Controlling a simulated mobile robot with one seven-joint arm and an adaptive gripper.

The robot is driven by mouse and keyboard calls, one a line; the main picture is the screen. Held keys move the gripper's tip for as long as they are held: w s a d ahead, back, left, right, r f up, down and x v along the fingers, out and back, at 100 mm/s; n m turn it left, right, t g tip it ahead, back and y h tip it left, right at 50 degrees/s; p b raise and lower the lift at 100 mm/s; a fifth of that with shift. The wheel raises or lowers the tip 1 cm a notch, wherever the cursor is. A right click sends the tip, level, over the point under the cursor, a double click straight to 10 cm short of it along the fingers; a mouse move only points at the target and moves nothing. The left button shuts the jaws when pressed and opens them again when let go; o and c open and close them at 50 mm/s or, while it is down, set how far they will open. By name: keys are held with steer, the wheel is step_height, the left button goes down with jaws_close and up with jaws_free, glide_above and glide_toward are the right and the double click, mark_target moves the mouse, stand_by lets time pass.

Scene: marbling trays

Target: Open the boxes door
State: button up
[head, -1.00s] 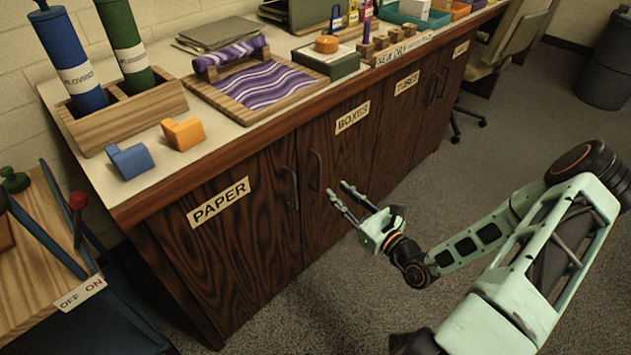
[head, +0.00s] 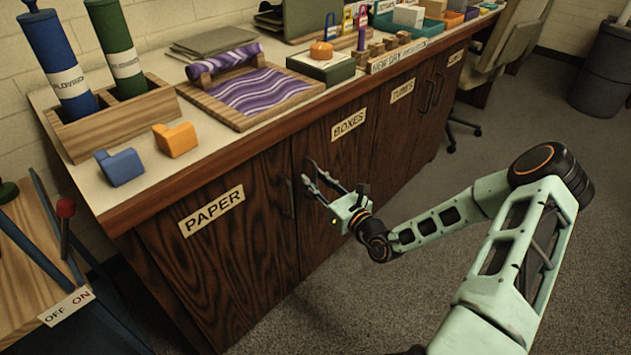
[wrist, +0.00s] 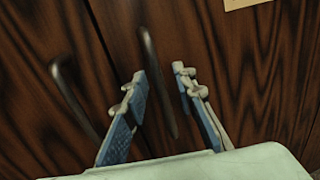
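The boxes door (head: 342,165) is a dark wood cabinet door with a BOXES label (head: 348,125), and it is shut. Its upright bar handle (wrist: 158,80) is at the door's left edge. My gripper (head: 307,175) is open in front of that handle. In the wrist view the handle shows between the two spread fingers of my gripper (wrist: 158,84), with its lower part reaching down between them. I cannot tell whether the fingers touch it.
The paper door (head: 215,255) with its own handle (wrist: 75,95) is just left. Above is the countertop (head: 75,170) with a wooden tray (head: 235,122) and tape dispensers. An OFF/ON stand (head: 25,270) is at lower left. The carpet (head: 400,240) in front is clear.

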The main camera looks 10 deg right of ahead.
jaws_close()
steer(key=shift+s+d, duration=0.1)
stand_by(0.4)
